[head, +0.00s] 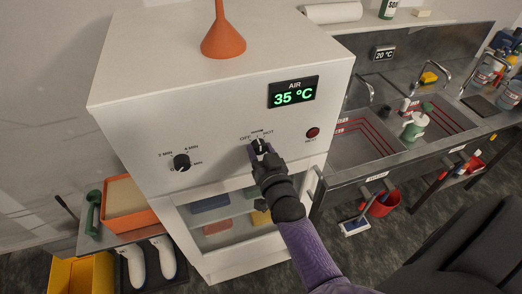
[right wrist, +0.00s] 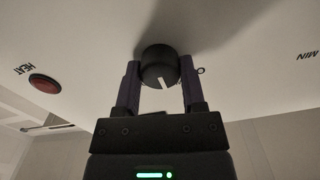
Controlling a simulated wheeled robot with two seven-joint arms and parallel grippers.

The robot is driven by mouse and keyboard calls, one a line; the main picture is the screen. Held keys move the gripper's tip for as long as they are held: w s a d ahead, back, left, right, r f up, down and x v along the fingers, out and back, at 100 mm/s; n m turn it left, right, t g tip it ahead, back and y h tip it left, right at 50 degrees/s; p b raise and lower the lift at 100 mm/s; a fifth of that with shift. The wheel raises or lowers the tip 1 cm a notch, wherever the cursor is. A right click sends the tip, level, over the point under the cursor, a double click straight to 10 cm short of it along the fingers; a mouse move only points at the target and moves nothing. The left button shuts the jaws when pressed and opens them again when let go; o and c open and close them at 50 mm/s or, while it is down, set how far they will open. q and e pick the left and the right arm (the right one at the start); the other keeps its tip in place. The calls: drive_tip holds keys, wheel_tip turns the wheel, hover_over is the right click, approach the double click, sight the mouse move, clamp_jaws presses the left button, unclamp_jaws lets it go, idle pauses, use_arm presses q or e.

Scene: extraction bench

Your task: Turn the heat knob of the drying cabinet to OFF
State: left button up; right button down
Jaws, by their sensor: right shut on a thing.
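The white drying cabinet (head: 130,115) stands in the middle of the head view, its display (head: 293,92) reading AIR 35 °C. Its black heat knob (head: 259,146) sits between an OFF label on the left and a HOT label on the right. My right gripper (head: 262,152) is shut on this knob. In the right wrist view, which looks upside down, the knob (right wrist: 159,64) lies between the two fingers (right wrist: 159,80). A short white mark on its face points down and slightly right there. The knob's sides are partly hidden by the fingers. My left gripper is out of view.
A second black knob (head: 182,162) with MIN labels is at the left of the panel. A dark red HEAT lamp (head: 312,133) is at the right. An orange funnel (head: 223,35) stands on top. Sinks (head: 365,150) lie to the right. The panel between the knobs is clear.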

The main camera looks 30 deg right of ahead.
drive_tip(key=shift+n, duration=0.3)
drive_tip(key=n, duration=0.3)
drive_tip(key=shift+n+p, duration=0.4)
drive_tip(key=shift+n, duration=2.2)
drive_tip(key=shift+c, duration=0.9)
unclamp_jaws()
